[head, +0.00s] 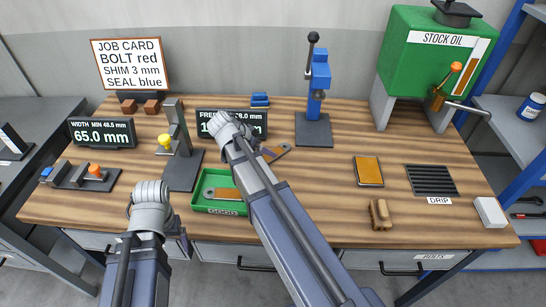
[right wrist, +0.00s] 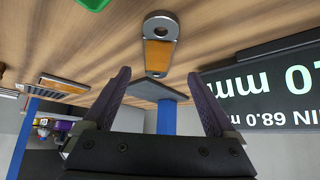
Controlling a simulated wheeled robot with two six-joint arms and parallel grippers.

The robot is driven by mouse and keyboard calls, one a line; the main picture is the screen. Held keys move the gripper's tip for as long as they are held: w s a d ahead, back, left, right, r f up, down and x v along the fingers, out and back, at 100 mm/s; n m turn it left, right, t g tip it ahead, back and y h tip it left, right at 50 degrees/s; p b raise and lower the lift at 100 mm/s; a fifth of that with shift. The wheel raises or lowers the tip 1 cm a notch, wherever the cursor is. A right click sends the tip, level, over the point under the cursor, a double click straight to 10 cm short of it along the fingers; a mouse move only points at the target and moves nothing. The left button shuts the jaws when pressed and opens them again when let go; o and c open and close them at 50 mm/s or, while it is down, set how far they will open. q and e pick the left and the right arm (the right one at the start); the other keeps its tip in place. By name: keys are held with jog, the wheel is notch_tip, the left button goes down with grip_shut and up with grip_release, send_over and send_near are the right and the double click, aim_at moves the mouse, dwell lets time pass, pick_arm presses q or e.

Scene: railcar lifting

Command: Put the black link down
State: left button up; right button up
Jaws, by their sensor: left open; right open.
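A link (head: 276,152) with a grey ring end and an orange middle lies on the wooden bench, just in front of the display. In the right wrist view the link (right wrist: 160,45) lies flat beyond the fingertips; it looks grey and orange rather than black. My right gripper (right wrist: 160,74) is open with nothing between its fingers, close to the link and apart from it. In the head view my right forearm hides most of that gripper. My left gripper (head: 183,243) is at the bench's front edge, empty, partly hidden by its wrist.
A green tray (head: 203,208) labelled GOOD holds another orange-faced link. A display (head: 250,117) stands behind the link, a blue press (head: 319,85) to its right. A tester with a yellow knob (head: 165,140) stands to the left.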

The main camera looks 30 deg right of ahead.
jog(key=b+x, duration=0.1)
jog(key=x, duration=0.1)
jog(key=b+x, duration=0.2)
jog(key=shift+s+a+f+b, duration=0.1)
jog(key=shift+s+f+b, duration=0.15)
jog(key=shift+f, duration=0.2)
jog(key=shift+d+f, duration=0.15)
jog(key=shift+d, duration=0.05)
jog(key=shift+c, duration=0.3)
grip_shut()
